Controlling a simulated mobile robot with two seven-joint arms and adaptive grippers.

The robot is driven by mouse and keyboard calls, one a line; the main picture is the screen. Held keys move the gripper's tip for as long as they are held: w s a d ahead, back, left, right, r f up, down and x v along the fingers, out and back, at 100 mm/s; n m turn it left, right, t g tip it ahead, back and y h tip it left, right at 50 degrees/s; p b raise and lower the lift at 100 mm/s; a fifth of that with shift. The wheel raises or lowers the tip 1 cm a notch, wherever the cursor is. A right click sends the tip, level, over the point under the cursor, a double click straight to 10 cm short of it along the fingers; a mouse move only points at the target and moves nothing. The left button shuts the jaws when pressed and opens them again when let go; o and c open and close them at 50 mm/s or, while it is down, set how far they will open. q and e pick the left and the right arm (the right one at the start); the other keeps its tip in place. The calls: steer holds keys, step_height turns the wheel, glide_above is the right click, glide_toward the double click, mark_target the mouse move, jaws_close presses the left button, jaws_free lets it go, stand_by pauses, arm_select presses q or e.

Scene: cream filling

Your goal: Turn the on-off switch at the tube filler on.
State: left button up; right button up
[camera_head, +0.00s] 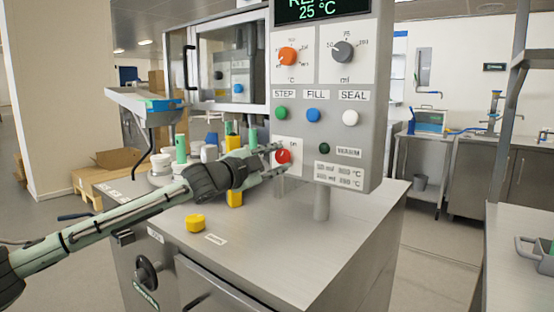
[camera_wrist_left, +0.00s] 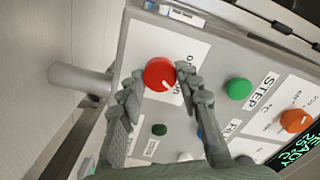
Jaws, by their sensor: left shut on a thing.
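The on-off switch is a red round knob (camera_head: 283,157) on a white label plate, low on the left of the tube filler's grey control panel (camera_head: 359,168). My left gripper (camera_head: 278,158) reaches it from the left and is shut on it. In the left wrist view the red knob (camera_wrist_left: 159,72) sits between the two fingertips of my left gripper (camera_wrist_left: 160,82), with its face partly uncovered. A short white mark shows on the knob's lower right there. My right gripper is not in view.
Above the switch are a green STEP button (camera_head: 281,112), a blue FILL button (camera_head: 313,115) and a white SEAL button (camera_head: 350,118). An orange knob (camera_head: 288,56) and a grey knob (camera_head: 343,51) sit higher. A yellow piece (camera_head: 195,222) lies on the steel top (camera_head: 290,240); its front right is clear.

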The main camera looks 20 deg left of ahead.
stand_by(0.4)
arm_select(q)
steer(key=o, duration=1.2)
steer(key=shift+c, duration=0.2)
steer(key=v, duration=1.2)
